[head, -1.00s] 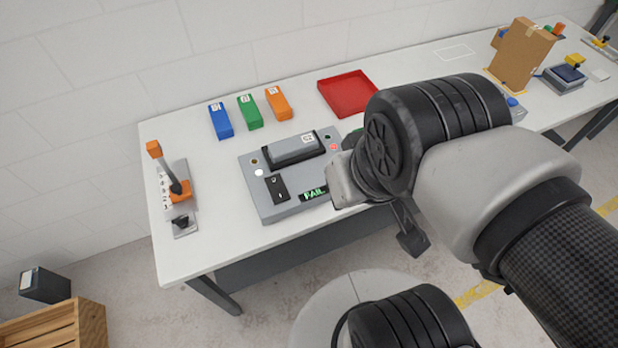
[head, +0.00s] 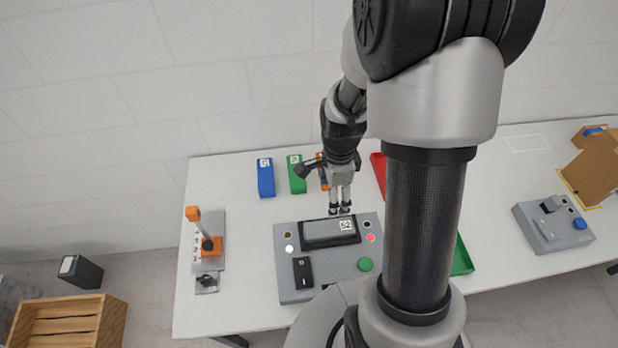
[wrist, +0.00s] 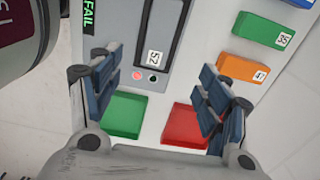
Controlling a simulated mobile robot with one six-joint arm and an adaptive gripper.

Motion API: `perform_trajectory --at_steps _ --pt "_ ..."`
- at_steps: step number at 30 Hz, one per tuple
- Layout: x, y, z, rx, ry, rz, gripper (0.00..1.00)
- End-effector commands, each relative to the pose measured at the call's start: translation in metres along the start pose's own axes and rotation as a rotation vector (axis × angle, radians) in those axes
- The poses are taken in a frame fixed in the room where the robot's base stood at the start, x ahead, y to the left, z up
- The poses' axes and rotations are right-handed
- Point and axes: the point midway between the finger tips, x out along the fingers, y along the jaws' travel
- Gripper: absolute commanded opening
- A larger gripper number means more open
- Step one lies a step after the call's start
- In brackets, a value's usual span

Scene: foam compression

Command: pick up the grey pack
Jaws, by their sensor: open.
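The grey pack (head: 325,232) is dark, with a white label. It lies in the long slot of the grey tester (head: 340,272) on the table. In the wrist view the pack (wrist: 157,32) shows at the top with its label reading 52, beyond the fingertips. My gripper (head: 340,208) points down near the back edge of the tester, apart from the pack as far as I can tell. In the wrist view my gripper (wrist: 158,82) has its two fingers wide apart, with nothing between them.
Blue (head: 265,178), green (head: 297,175) and orange (wrist: 241,68) packs lie behind the tester. A red tray (head: 378,172) and a green tray (head: 461,260) are right of it. An orange-handled lever (head: 208,235) stands left. The tester's display (wrist: 89,17) reads FAIL.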

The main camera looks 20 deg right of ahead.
Motion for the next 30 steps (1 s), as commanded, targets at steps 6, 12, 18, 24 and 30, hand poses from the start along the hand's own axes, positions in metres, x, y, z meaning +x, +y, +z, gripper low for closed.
perform_trajectory --at_steps 6,12,18,24,30 --pt "0.033 0.001 -0.001 0.021 0.0 0.01 0.72" --pt "0.078 0.002 -0.001 0.019 0.0 0.01 0.72" --pt "0.113 0.001 -0.001 0.019 0.0 0.006 0.72" --pt "0.126 0.0 -0.001 0.018 0.0 0.004 0.72" --pt "0.153 0.0 -0.002 0.018 0.0 0.008 0.72"
